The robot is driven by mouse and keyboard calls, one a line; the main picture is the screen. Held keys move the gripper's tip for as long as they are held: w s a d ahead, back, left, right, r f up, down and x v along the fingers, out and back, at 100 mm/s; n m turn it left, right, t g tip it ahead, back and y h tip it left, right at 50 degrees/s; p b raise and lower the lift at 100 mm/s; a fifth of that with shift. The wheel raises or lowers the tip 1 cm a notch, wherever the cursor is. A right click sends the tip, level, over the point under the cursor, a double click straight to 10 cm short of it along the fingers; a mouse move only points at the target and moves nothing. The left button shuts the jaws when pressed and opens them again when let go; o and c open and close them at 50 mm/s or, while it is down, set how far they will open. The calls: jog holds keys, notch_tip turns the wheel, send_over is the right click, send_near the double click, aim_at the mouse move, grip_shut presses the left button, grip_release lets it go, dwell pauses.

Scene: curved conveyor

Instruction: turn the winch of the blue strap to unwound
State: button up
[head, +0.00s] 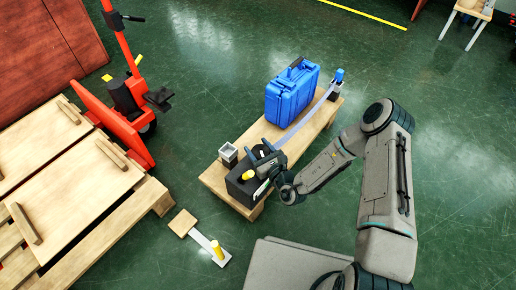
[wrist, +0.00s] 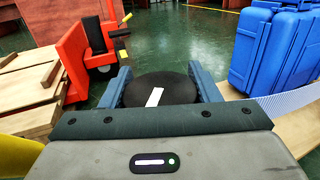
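The blue strap (head: 305,120) runs along the low wooden bench (head: 325,115) from a small blue-topped post (head: 338,78) at its far end to a black box (head: 239,190), apparently the winch, at its near end. My gripper (head: 266,158) is at this near end. In the wrist view, a round black dial (wrist: 138,90) with a white mark lies between the two wide-set blue-grey fingers of my gripper (wrist: 160,75). The fingers appear right beside the dial's edges; contact is not clear. The strap also shows at right in the wrist view (wrist: 285,103).
A blue case (head: 290,95) stands on the bench beside the strap. A grey open holder (head: 228,152) and a yellow knob (head: 247,175) are near the box. Pallets (head: 85,205) and a red jack (head: 115,120) are left.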

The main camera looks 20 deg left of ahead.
jog(key=c, duration=0.3)
